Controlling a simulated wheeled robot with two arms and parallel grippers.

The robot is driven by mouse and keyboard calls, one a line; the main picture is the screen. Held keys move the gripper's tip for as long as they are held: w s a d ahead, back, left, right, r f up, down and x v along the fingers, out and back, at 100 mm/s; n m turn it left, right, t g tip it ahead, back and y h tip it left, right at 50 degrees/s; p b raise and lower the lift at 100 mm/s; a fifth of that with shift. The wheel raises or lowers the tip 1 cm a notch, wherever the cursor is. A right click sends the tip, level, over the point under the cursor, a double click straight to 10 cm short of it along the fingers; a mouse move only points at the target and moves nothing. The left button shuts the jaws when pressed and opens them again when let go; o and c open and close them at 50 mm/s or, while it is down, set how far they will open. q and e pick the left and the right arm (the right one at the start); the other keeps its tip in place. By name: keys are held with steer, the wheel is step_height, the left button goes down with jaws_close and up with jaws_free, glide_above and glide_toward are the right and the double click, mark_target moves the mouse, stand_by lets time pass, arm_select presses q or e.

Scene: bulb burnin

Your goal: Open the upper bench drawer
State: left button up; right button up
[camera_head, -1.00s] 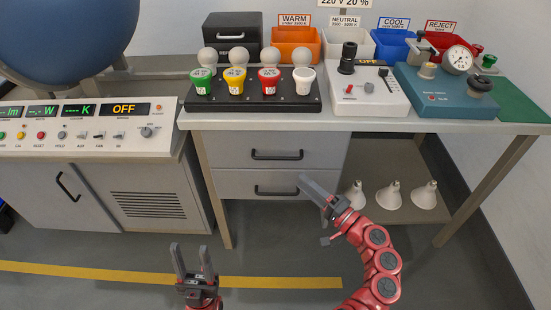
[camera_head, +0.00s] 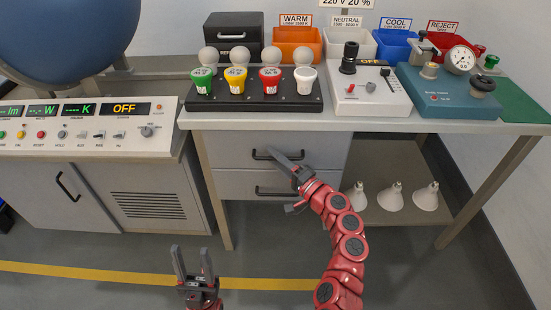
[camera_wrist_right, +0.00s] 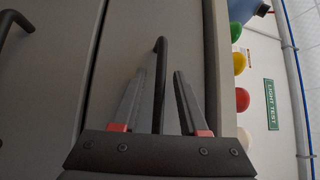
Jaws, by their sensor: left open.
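The upper bench drawer (camera_head: 228,150) is a grey front under the bench top, flush with the bench. Its black bar handle (camera_head: 260,154) also shows in the right wrist view (camera_wrist_right: 161,48). My right gripper (camera_head: 275,157) is at this handle. In the right wrist view my right gripper (camera_wrist_right: 165,74) has its fingers apart, with the handle bar running between them. Whether the fingers touch the bar is not clear. My left gripper (camera_head: 192,249) is open and empty, low in front of the bench over the floor.
The lower drawer (camera_head: 232,184) is shut, its handle (camera_head: 268,190) partly behind my right gripper. A bulb rack (camera_head: 250,104) with coloured cups stands on the bench top above. White lamp reflectors (camera_head: 390,197) sit on the shelf to the right. The floor in front is clear.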

jaws_close()
stand_by(1.2)
